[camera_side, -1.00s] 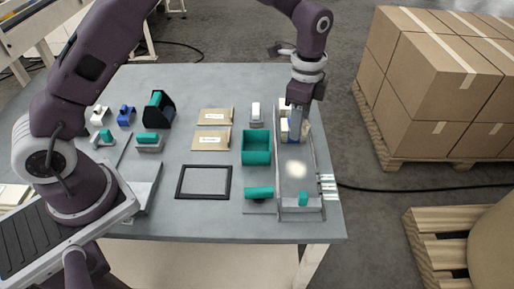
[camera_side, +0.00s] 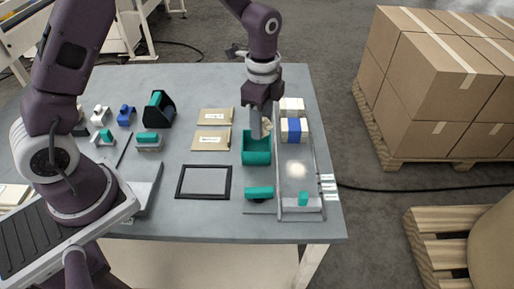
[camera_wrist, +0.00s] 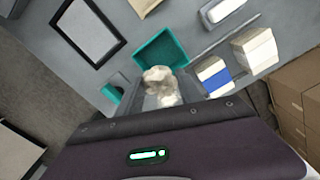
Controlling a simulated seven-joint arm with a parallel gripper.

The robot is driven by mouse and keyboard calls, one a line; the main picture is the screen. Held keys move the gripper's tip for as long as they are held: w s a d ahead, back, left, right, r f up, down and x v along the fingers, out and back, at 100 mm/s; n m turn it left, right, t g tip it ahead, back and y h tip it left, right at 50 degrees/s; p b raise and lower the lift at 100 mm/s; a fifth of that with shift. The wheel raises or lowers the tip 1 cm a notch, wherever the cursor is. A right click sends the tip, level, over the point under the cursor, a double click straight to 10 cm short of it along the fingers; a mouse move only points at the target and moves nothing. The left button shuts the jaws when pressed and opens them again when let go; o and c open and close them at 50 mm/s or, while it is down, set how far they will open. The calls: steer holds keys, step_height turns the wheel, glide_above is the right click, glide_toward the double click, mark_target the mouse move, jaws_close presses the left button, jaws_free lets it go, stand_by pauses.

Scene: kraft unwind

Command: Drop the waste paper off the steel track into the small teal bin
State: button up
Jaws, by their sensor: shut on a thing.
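The waste paper (camera_wrist: 160,84) is a crumpled off-white wad. My gripper (camera_side: 260,130) is shut on it; in the side view only a bit of the paper (camera_side: 267,128) shows beside the fingers. The small teal bin (camera_side: 257,157) stands left of the steel track, and my gripper is over its far part. In the wrist view the bin (camera_wrist: 150,48) lies just beyond the paper. The steel track (camera_side: 296,175) runs along the table's right side, with a blue-banded white block (camera_side: 294,131) and a plain pale block (camera_side: 292,106) at its far end.
A teal roll (camera_side: 259,193) lies in front of the bin, and a small teal piece (camera_side: 303,199) sits at the track's near end. A black frame (camera_side: 204,197) and two kraft packets (camera_side: 211,139) lie to the left. Bare table shows between them.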

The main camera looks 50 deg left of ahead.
steer(key=o, duration=1.4)
step_height(320, 180, up, 7)
steer(key=shift+r, duration=0.1)
steer(key=s+a+r+n+t, duration=0.25)
steer(key=s+r+n, duration=0.45)
steer(key=s+r, duration=0.5)
steer(key=s+n+t, duration=0.1)
steer(key=s+n, duration=0.1)
steer(key=s, duration=0.2)
steer(key=s+n+t, duration=0.1)
steer(key=s+n, duration=0.1)
steer(key=s, duration=0.2)
steer(key=s+n+t, duration=0.1)
steer(key=s+n, duration=0.1)
steer(key=s, duration=0.2)
steer(key=shift+s+a+f+n, duration=0.2)
steer(key=shift+s+n, duration=0.1)
steer(key=shift+n, duration=0.1)
